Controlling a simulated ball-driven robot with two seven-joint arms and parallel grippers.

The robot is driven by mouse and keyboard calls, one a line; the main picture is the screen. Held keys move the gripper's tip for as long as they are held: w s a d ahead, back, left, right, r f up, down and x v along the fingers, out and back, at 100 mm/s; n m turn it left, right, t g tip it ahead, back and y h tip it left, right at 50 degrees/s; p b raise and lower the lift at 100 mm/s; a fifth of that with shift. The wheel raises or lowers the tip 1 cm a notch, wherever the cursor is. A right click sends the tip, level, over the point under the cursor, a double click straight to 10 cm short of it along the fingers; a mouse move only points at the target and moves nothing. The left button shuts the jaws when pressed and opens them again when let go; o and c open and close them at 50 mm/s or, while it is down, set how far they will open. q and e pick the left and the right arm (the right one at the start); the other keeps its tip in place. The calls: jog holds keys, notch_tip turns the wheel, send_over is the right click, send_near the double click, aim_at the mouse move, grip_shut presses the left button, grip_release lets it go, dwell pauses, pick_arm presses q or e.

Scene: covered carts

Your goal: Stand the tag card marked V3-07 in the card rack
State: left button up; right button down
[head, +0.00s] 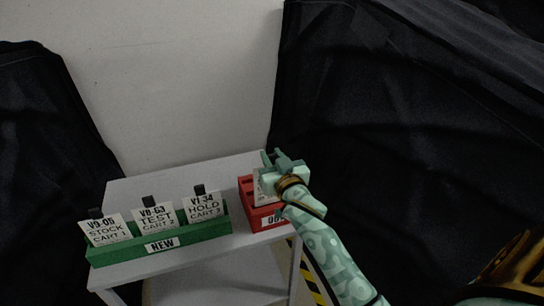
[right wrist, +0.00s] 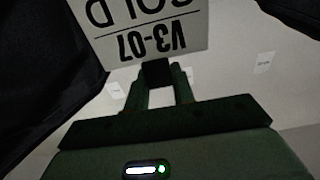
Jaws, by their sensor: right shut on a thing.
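The tag card marked V3-07 (right wrist: 150,30) shows upside down in the right wrist view, its second line cut by the frame edge. My right gripper (right wrist: 157,75) is shut on the dark tab of this card. In the head view the right gripper (head: 271,160) is over a red rack (head: 270,218), and part of the white card (head: 262,190) shows below it, at the rack. I cannot tell whether the card's lower edge is down in a slot, because my gripper and wrist hide part of it. My left gripper is not in view.
A green rack labelled NEW (head: 160,247) stands left of the red rack on a grey cart (head: 150,185). It holds cards V9-05 (head: 106,230), V8-63 (head: 155,216) and V1-34 (head: 205,206). Black covers (head: 400,130) hang at both sides. The cart top behind the racks is clear.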

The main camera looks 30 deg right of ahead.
jog(key=shift+f+b, duration=1.15)
jog(key=shift+f, duration=1.05)
jog(key=shift+f+b, duration=0.65)
jog(key=shift+f, duration=0.35)
jog(key=c, duration=1.1)
grip_release()
